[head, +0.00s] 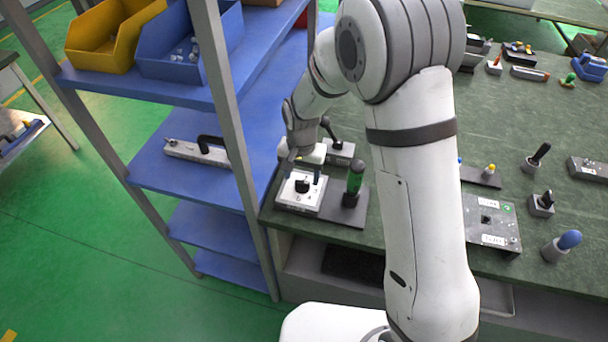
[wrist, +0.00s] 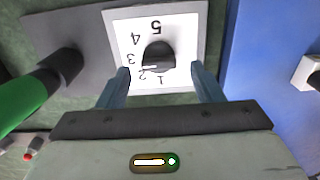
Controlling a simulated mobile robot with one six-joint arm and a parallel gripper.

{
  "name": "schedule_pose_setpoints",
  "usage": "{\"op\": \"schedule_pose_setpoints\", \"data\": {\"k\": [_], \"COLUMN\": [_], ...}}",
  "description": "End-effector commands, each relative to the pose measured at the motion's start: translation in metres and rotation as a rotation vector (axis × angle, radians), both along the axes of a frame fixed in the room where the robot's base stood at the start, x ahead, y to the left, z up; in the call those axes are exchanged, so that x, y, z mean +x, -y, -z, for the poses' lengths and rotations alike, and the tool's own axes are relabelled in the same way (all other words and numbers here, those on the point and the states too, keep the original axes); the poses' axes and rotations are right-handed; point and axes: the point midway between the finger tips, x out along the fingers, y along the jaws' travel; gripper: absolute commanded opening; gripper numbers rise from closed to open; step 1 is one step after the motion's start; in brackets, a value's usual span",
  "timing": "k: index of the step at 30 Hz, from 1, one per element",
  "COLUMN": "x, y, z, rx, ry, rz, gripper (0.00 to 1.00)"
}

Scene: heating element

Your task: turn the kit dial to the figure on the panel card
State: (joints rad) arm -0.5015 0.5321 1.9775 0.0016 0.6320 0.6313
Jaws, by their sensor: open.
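The kit dial is a black knob (wrist: 158,52) on a white square plate (wrist: 190,22) marked 1 to 5; the plate also shows in the head view (head: 284,196). A pale mark on the knob points left, close to the 2 and just below the 3. My gripper (wrist: 160,70) is open, its fingers on either side of the knob, apart from it as far as I can tell. In the head view my gripper (head: 304,172) is over the dial. A metal panel (head: 508,224) on the bench carries small white labels; I cannot read a figure there.
A green-handled tool (head: 355,177) stands upright on a dark base right beside the dial. A black lever (head: 330,130) stands behind. A blue shelf (head: 170,190) with bins is on the left. Several knobs and handles stand on the right of the bench.

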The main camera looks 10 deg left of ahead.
Motion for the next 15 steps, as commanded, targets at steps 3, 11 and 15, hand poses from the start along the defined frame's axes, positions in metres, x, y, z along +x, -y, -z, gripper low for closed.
{"op": "schedule_pose_setpoints", "data": {"k": [3,11,15], "x": [0.000,0.001,0.001], "y": [0.001,0.001,0.002], "z": [0.013,0.020,0.020], "rx": [-0.001,0.001,0.001], "ry": [-0.001,0.001,0.001], "rz": [0.001,0.002,0.003], "gripper": [0.60,0.60,0.58]}}
